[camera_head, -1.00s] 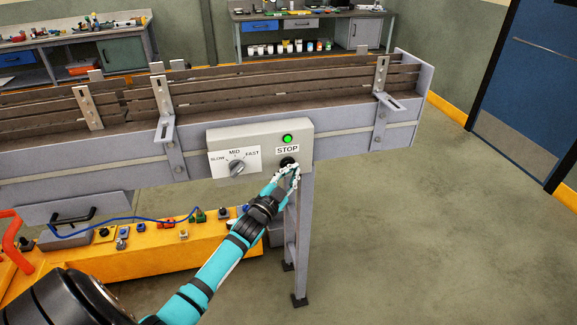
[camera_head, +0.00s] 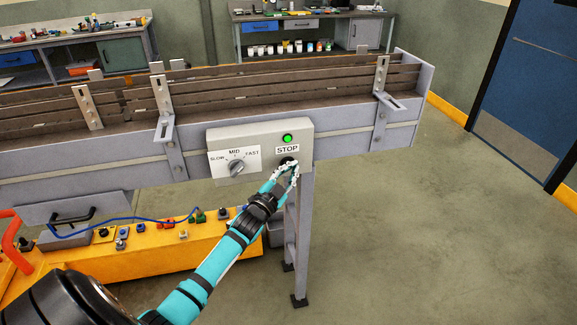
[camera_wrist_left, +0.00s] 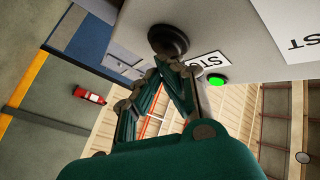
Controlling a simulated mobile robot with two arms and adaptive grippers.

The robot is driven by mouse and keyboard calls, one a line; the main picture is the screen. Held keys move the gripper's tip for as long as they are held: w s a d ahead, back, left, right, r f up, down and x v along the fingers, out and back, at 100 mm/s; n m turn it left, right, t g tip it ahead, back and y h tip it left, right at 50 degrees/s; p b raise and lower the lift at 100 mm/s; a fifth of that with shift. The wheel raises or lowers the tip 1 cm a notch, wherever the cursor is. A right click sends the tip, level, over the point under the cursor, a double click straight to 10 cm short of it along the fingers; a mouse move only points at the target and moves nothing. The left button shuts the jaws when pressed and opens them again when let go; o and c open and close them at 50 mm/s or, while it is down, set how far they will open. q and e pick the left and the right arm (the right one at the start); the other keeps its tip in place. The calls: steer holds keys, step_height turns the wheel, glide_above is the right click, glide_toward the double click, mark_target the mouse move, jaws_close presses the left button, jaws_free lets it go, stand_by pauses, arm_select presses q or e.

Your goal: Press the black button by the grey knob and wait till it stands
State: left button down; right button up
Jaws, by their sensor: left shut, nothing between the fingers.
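The black button (camera_head: 287,162) sits under the STOP label on the pale control box (camera_head: 302,142), right of the grey knob (camera_head: 237,168). In the left wrist view the button (camera_wrist_left: 168,40) shows as a dark round disc. My left gripper (camera_head: 291,165) is shut and empty, its fingertips at the button's lower edge. In the left wrist view the tips (camera_wrist_left: 170,62) are just below the button; I cannot tell whether they touch it. The knob's pointer is near MID. A green lamp (camera_head: 287,139) above the label is lit. My right gripper is not in view.
The conveyor (camera_head: 340,96) with brown slats runs above the box. Its grey leg (camera_head: 304,240) stands right of my left arm. A yellow bench (camera_head: 160,252) with small parts and a blue cable is below left. The floor at right is clear.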

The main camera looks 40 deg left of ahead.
arm_select(q)
steer(key=shift+w+a, duration=0.25)
steer(key=shift+a, duration=0.05)
stand_by(0.5)
steer(key=shift+d, duration=0.1)
steer(key=shift+s+d+p, duration=0.35)
steer(key=shift+s+d, duration=0.25)
steer(key=s+d+p, duration=0.2)
steer(key=s+d, duration=0.1)
steer(key=shift+s+d, duration=0.1)
steer(key=shift+d, duration=0.3)
steer(key=shift+f, duration=0.1)
stand_by(0.8)
